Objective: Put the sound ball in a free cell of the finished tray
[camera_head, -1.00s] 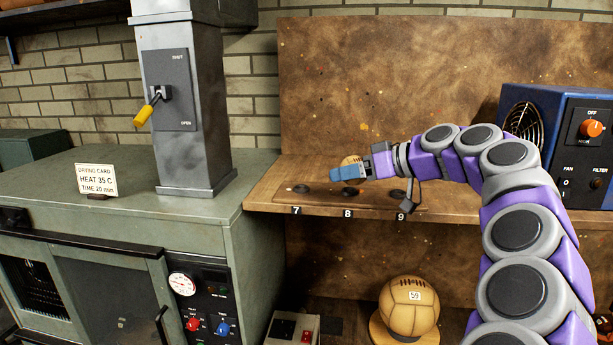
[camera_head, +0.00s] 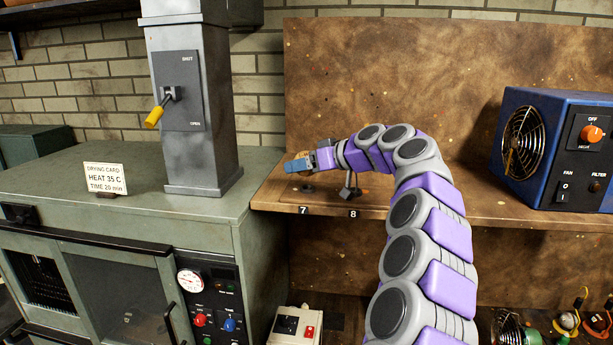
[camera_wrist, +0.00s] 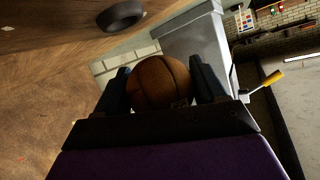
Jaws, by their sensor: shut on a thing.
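My gripper (camera_head: 298,164) is at the left end of the wooden shelf, above the place labelled 7. It is shut on a brown leather ball (camera_wrist: 160,82). The wrist view shows the ball between the two dark fingers, with a small mark low on its right side. In the head view only a tan sliver of the ball (camera_head: 302,155) shows past the fingers. I cannot make out a finished tray in either view.
A dark ring (camera_head: 307,188) lies on the shelf (camera_head: 460,205) by label 7. The grey column (camera_head: 190,120) with a yellow-handled lever stands left of my gripper on the green cabinet (camera_head: 60,200). A blue fan box (camera_head: 555,150) stands at the right.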

